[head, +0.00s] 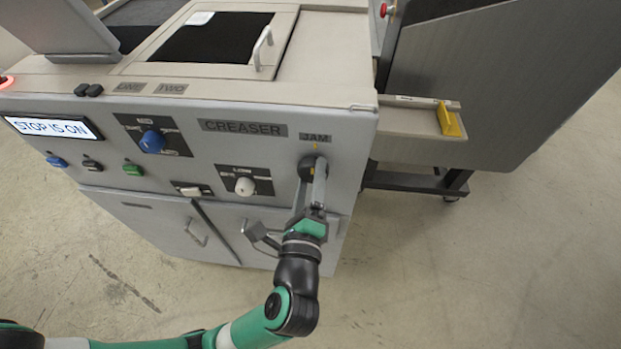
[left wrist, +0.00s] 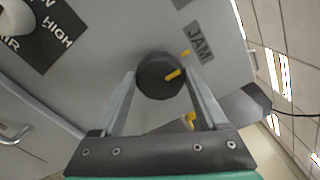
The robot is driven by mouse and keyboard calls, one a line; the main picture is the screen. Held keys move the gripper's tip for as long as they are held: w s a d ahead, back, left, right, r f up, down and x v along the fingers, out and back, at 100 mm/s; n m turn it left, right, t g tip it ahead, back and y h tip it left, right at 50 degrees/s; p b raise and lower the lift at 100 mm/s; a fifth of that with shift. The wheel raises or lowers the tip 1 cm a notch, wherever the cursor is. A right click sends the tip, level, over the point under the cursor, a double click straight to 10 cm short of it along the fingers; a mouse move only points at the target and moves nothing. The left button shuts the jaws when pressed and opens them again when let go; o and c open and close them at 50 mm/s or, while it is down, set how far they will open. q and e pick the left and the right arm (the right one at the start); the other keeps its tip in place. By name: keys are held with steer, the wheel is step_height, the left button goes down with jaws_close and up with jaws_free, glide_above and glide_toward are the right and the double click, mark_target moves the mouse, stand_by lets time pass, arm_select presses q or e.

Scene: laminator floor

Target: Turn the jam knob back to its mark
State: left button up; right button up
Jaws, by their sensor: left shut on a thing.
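The jam knob (head: 306,167) is a round black knob on the grey front panel, below the JAM label (head: 315,138). My left gripper (head: 314,173) is shut on it. In the left wrist view, the two fingers lie on either side of the knob (left wrist: 158,77). The knob's yellow pointer line (left wrist: 173,75) leans up and right, towards the side of the yellow mark (left wrist: 185,53) on the panel. The pointer and the mark look close in direction, but I cannot tell whether they line up exactly. My right gripper is not in view.
The display (head: 52,127) reads "STOP IS ON". A blue knob (head: 152,141) and a white knob (head: 244,186) sit left of the jam knob. A cabinet door handle (head: 262,235) sticks out near my left wrist. A side tray (head: 415,122) with a yellow piece (head: 448,119) stands right.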

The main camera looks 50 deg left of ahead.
arm_select(q)
steer(key=o, duration=1.3)
steer(key=v, duration=1.1)
steer(key=shift+s+d+p, duration=0.2)
steer(key=shift+s+p, duration=0.05)
steer(key=shift+p, duration=0.1)
steer(key=shift+a, duration=0.1)
